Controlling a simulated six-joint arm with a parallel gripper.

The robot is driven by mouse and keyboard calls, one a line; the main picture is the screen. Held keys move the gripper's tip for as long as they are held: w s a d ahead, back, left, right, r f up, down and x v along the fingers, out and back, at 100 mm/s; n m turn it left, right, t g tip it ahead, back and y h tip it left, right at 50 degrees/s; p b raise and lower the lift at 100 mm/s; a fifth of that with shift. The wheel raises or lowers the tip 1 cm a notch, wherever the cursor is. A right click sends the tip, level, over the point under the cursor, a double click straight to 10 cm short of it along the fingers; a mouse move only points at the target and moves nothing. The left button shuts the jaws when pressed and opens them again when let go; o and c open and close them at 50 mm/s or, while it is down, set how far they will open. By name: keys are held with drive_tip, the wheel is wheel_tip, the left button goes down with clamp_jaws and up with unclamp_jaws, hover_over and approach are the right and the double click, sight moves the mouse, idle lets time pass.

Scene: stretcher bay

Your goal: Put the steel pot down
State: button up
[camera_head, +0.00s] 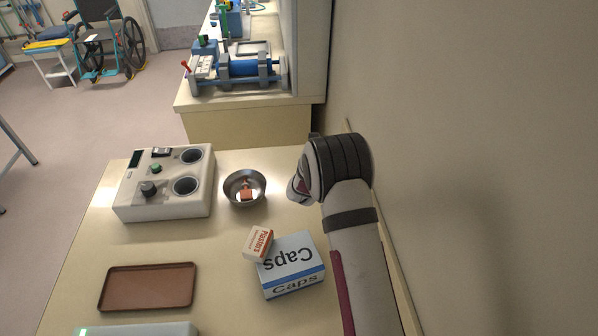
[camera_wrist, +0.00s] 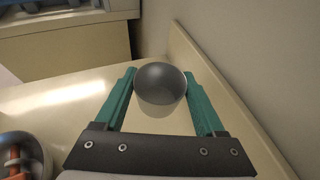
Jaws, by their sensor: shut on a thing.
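The steel pot (camera_wrist: 160,84) is a round grey vessel in the wrist view, seen from its dark rounded top side. My gripper (camera_wrist: 159,74) is shut on it, with one teal finger along each side. Beyond it are the pale tabletop (camera_wrist: 60,100) and its raised edge by the wall. The views do not make clear whether the pot touches the tabletop or hangs a little above it. In the head view my arm hides the pot and the fingers, at the table's far right corner.
A steel bowl (camera_head: 233,201) with orange-red pieces stands left of my gripper. A white device (camera_head: 135,190) with two wells is farther left. A Caps box (camera_head: 293,281), a Plasters box (camera_head: 258,243) and a brown tray (camera_head: 150,290) lie nearer. The wall is close on the right.

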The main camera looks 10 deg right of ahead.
drive_tip(key=w+a+f, duration=0.1)
drive_tip(key=a, duration=0.1)
drive_tip(key=w+a+f, duration=0.2)
drive_tip(key=a+f, duration=0.1)
drive_tip(key=shift+a, duration=0.35)
drive_tip(key=shift+w+a+f, duration=0.1)
drive_tip(key=shift+a+f, duration=0.05)
drive_tip(key=shift+f, duration=0.95)
drive_tip(key=shift+w+a+f, duration=0.1)
drive_tip(key=shift+f, duration=0.95)
drive_tip(key=o, duration=1.4)
drive_tip(key=shift+f, duration=0.15)
drive_tip(key=shift+c, duration=0.2)
drive_tip(key=shift+r, duration=0.25)
drive_tip(key=v, duration=1.2)
drive_tip(key=shift+s+a+f, duration=0.1)
